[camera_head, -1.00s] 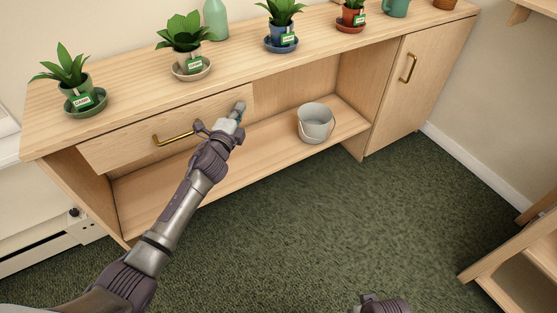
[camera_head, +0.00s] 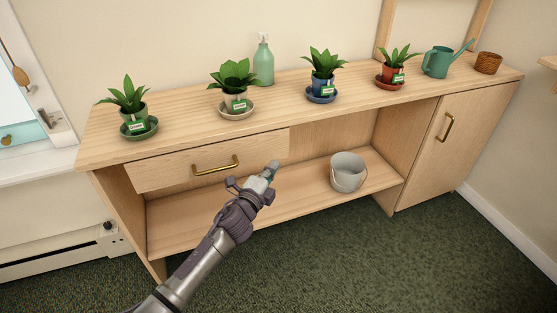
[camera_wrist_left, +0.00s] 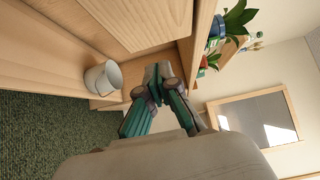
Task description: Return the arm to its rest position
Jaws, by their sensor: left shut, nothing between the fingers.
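My left arm comes in from the bottom of the head view. Its gripper (camera_head: 271,171) is in front of the wooden sideboard (camera_head: 415,103), just below and to the right of the drawer (camera_head: 170,176) with its brass handle (camera_head: 214,166). In the left wrist view the gripper fingers (camera_wrist_left: 156,86) come together at the tips. My right gripper is not in view.
A grey bucket (camera_head: 347,172) stands on the open shelf (camera_head: 190,222), right of my gripper. Potted plants, a green bottle (camera_head: 263,60), a teal watering can (camera_head: 440,60) and a brown pot (camera_head: 488,63) stand on top. Green carpet (camera_head: 380,265) in front is clear.

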